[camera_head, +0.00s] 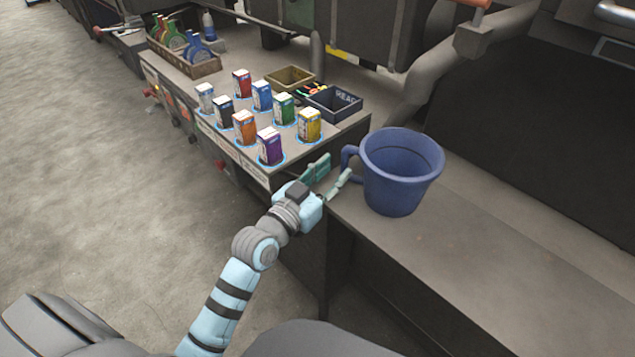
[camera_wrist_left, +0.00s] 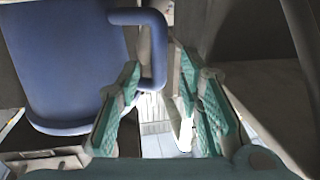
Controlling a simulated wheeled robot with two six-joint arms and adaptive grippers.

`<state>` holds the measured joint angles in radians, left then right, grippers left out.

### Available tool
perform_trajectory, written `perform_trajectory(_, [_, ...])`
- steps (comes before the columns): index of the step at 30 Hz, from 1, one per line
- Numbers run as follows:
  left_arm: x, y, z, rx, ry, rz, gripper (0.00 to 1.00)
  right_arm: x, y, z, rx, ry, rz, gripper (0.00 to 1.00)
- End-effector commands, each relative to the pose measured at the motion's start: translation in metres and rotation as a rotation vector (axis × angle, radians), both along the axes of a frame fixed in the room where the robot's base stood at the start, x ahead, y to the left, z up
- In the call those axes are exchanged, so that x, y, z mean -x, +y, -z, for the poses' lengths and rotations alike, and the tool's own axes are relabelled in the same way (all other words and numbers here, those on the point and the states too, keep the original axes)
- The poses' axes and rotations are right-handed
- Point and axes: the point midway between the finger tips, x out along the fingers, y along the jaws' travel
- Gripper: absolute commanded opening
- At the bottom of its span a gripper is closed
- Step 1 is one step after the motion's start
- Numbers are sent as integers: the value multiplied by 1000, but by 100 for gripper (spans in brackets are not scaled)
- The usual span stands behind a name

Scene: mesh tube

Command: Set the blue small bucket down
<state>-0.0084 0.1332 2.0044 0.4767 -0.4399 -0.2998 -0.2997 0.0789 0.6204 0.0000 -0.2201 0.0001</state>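The blue small bucket (camera_head: 392,180) stands upright on the grey bench at right of centre in the head view. Its handle (camera_head: 349,160) points left, towards my left gripper. My left gripper (camera_head: 332,172) is beside the handle, with its two green-padded fingers apart. In the left wrist view the bucket (camera_wrist_left: 70,60) fills the upper left. Its handle (camera_wrist_left: 158,50) shows between and just beyond the open fingertips (camera_wrist_left: 160,75). I cannot tell whether a finger touches it. My right gripper is not in view.
Several coloured cartons (camera_head: 245,127) stand on the adjoining table left of the bucket. A dark open box (camera_head: 335,103) and a yellowish tray (camera_head: 289,78) sit behind them. A crate with bottles (camera_head: 190,62) is at the far end. The bench (camera_head: 480,250) right of the bucket is clear.

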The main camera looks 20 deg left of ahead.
Motion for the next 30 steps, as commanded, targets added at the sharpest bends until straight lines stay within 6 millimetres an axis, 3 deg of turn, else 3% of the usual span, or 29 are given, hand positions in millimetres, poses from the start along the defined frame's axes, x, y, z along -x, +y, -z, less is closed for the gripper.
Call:
perform_trajectory(4, [41, 8, -2, -3, 3, 2, 33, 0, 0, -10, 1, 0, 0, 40])
perform_trajectory(9, [67, 13, -2, 0, 0, 2, 33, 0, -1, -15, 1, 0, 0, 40])
perform_trajectory(19, [71, 14, 0, 1, 1, 1, 33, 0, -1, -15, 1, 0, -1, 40])
perform_trajectory(21, [69, 17, 14, -3, 29, -10, 33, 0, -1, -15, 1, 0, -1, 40])
perform_trajectory(23, [67, 24, 43, -9, 90, -32, 33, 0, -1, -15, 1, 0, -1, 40])
perform_trajectory(26, [73, 44, 134, -32, 279, -94, 33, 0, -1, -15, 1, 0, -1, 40])
perform_trajectory(27, [86, 54, 185, -47, 388, -124, 33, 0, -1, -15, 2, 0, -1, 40])
perform_trajectory(29, [120, 67, 267, -74, 572, -165, 33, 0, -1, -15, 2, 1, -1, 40])
perform_trajectory(30, [152, 74, 319, -94, 697, -188, 33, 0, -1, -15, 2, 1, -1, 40])
